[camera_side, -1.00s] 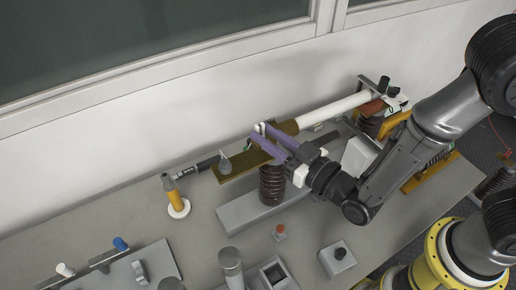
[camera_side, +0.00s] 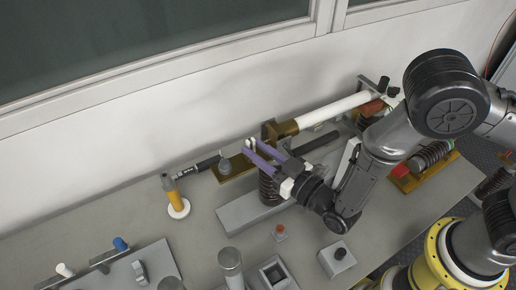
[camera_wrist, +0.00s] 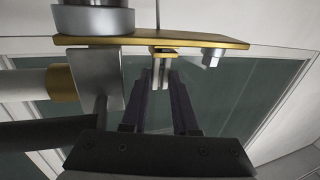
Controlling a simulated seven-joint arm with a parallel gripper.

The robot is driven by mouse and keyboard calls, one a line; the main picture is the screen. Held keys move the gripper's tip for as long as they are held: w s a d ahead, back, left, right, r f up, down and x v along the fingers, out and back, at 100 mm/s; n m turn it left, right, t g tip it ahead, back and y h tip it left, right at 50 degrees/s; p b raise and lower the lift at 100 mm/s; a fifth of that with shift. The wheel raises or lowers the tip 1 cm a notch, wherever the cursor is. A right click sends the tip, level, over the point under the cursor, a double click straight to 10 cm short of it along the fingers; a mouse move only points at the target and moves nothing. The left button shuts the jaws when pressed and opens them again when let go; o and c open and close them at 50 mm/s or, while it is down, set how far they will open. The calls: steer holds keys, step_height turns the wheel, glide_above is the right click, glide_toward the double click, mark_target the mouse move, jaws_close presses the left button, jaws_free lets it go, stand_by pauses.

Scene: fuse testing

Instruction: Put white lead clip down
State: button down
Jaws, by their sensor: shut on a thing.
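My gripper (camera_side: 252,149) has two long purple fingers, shut on a small pale piece that I take to be the white lead clip (camera_side: 250,143). It is above the near end of the fuse stand, over the dark ribbed insulator (camera_side: 268,187). In the wrist view, my fingers (camera_wrist: 162,78) point up at a brass plate (camera_wrist: 220,42), with a pale piece between their tips just below it. I cannot tell whether the clip touches the plate. The white fuse tube (camera_side: 335,110) runs from a brass bracket (camera_side: 270,132) toward the back right.
A yellow-handled probe on a white disc (camera_side: 178,209) stands left of the stand. A panel with white and blue knobs (camera_side: 120,244) is at front left. Bare table lies between.

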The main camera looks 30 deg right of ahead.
steer(key=c, duration=0.7)
jaws_free()
steer(key=shift+f, duration=0.1)
steer(key=v, duration=0.6)
steer(key=shift+s+d, duration=0.15)
steer(key=shift+s, duration=0.15)
steer(key=shift+o, duration=0.6)
steer(key=shift+s+d, duration=0.15)
steer(key=shift+s, duration=0.25)
